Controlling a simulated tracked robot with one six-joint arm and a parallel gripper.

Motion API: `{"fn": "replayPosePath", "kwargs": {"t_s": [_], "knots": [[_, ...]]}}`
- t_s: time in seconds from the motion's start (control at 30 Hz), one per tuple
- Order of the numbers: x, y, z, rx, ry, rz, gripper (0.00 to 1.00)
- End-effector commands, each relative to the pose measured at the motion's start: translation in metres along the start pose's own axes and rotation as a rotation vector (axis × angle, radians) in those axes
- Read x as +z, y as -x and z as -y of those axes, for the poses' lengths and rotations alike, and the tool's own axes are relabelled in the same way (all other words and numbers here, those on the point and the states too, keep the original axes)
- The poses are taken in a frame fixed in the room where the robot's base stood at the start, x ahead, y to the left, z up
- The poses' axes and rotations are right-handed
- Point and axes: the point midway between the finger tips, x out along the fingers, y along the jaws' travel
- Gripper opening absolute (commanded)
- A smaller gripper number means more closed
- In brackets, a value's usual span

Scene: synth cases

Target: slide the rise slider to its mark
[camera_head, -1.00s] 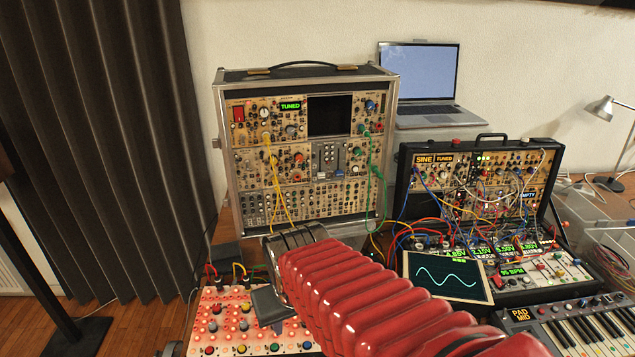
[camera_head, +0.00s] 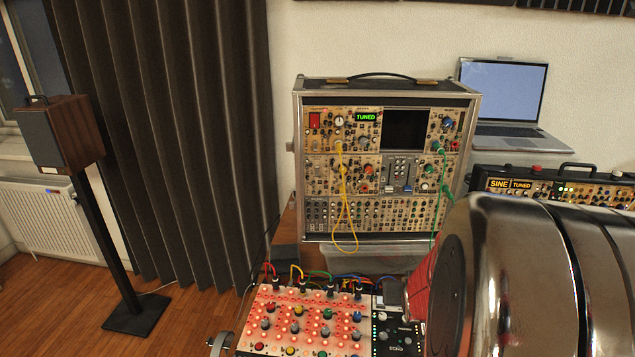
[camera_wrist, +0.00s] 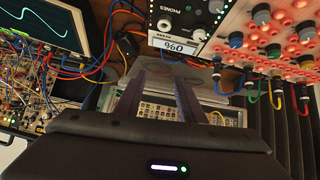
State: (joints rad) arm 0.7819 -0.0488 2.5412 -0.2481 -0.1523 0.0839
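The slider panel (camera_head: 402,172) is a grey module in the middle row of the tall synth case (camera_head: 297,170) in the head view. It has two vertical slots, with a pale cap (camera_head: 390,188) and a blue cap (camera_head: 408,188), both low. The lettering and any mark are too small to read, so I cannot tell which slider is rise. My gripper (camera_wrist: 160,80) is open in the wrist view, its two dark fingers apart with nothing held. Part of a case's panel shows beyond and between the fingers. In the head view my arm hides the gripper.
A red-lit knob panel (camera_head: 300,320) and a small black module (camera_head: 398,335) lie in front of the case. A yellow cable (camera_head: 345,220) and a green cable (camera_head: 442,200) hang over its face. A laptop (camera_head: 505,95) stands behind, right. A speaker (camera_head: 62,135) stands left.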

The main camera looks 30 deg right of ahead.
Motion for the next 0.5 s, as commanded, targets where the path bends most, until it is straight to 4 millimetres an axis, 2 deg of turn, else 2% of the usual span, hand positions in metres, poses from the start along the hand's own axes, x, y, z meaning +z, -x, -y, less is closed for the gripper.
{"fn": "replayPosePath", "kwargs": {"t_s": [0.27, 0.5], "knots": [[-0.029, -0.016, -0.015, -0.008, -0.022, -0.188, 0.36], [-0.064, -0.012, -0.011, -0.049, -0.023, -0.38, 0.36]]}}
